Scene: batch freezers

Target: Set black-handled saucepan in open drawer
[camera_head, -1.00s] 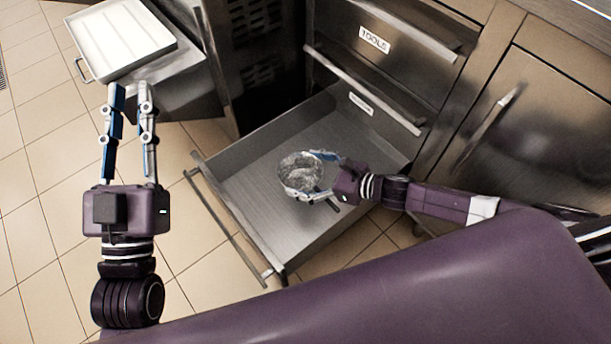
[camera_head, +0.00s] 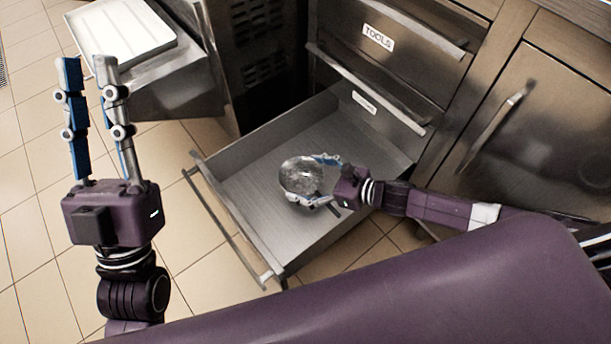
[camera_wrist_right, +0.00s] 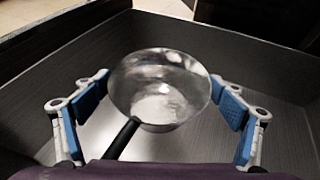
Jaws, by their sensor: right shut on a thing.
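The saucepan (camera_head: 300,176) is a shiny metal pan with a black handle. It is inside the open drawer (camera_head: 235,150), over the drawer's bare floor; whether its base touches the floor is unclear. My right gripper (camera_head: 322,180) is shut on the saucepan, with one finger on each side of the bowl. In the right wrist view the saucepan (camera_wrist_right: 160,85) sits between the blue finger pads, its black handle (camera_wrist_right: 122,138) pointing back toward the gripper's palm. My left gripper (camera_head: 88,62) is open and empty, away from the drawer at the left.
A closed drawer labelled TOOLS (camera_head: 378,38) is above the open drawer. A cabinet door (camera_head: 530,110) with a bar handle is at the right. A white tray (camera_head: 120,38) rests on a metal unit at the upper left. Tiled floor (camera_head: 30,200) is free at the left.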

